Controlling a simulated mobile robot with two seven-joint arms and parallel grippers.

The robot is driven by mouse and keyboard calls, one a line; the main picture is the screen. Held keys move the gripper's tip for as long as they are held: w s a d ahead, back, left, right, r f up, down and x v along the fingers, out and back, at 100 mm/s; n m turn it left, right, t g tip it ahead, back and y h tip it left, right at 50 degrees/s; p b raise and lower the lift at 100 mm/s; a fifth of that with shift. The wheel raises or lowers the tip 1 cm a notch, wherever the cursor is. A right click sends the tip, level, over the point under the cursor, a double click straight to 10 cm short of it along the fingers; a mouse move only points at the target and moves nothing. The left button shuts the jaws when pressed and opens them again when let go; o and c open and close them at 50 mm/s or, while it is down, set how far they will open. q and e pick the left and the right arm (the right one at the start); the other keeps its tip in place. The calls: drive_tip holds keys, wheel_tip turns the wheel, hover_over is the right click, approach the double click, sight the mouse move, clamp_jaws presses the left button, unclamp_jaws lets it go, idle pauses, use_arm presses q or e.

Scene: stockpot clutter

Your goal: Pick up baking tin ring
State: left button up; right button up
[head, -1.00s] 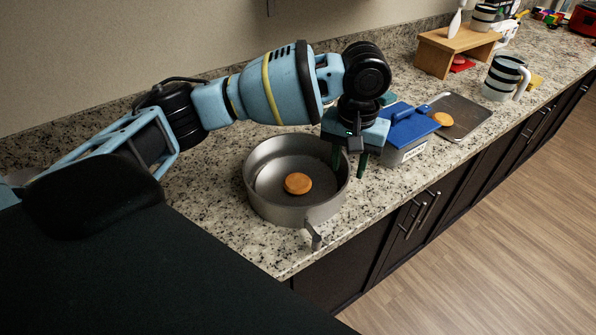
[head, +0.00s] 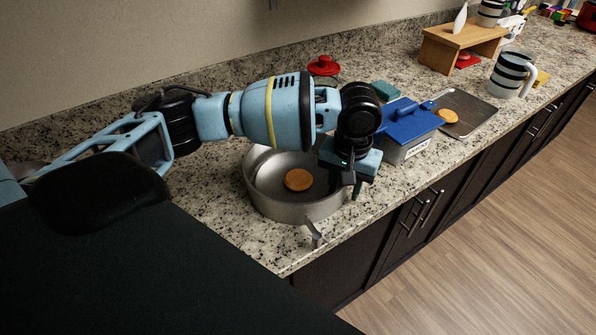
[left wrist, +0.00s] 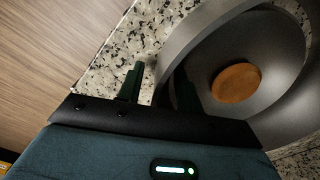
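The baking tin ring (head: 282,210) is a round grey metal tin on the granite counter, with a small side handle at its front. An orange-brown round biscuit (head: 298,180) lies inside it. My left gripper (head: 347,188) is low at the tin's right rim. In the left wrist view, its dark green fingers (left wrist: 158,92) are apart, one outside the tin wall (left wrist: 192,32) and one inside. The wall passes between them, with a gap visible on the outer side. Whether the inner finger touches the wall cannot be told. My right gripper is out of view.
A grey box with a blue lid (head: 405,120) stands close to the right of my left gripper. Behind it are a teal block (head: 385,91) and a red-knobbed object (head: 323,66). A dark tray (head: 470,112) lies farther right. The counter's front edge is close.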

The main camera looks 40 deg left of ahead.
use_arm(q)
clamp_jaws()
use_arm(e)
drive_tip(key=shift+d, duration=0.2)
use_arm(q)
drive_tip(key=shift+r, duration=0.15)
drive_tip(key=shift+r, duration=0.45)
drive_tip(key=r, duration=0.1)
drive_tip(key=d+r, duration=0.1)
drive_tip(key=shift+s+r, duration=0.2)
drive_tip(key=shift+r, duration=0.15)
drive_tip(key=s+d+r+p, duration=0.1)
drive_tip(key=s+d, duration=0.6)
drive_tip(key=d, duration=0.6)
drive_tip(key=shift+s, duration=0.3)
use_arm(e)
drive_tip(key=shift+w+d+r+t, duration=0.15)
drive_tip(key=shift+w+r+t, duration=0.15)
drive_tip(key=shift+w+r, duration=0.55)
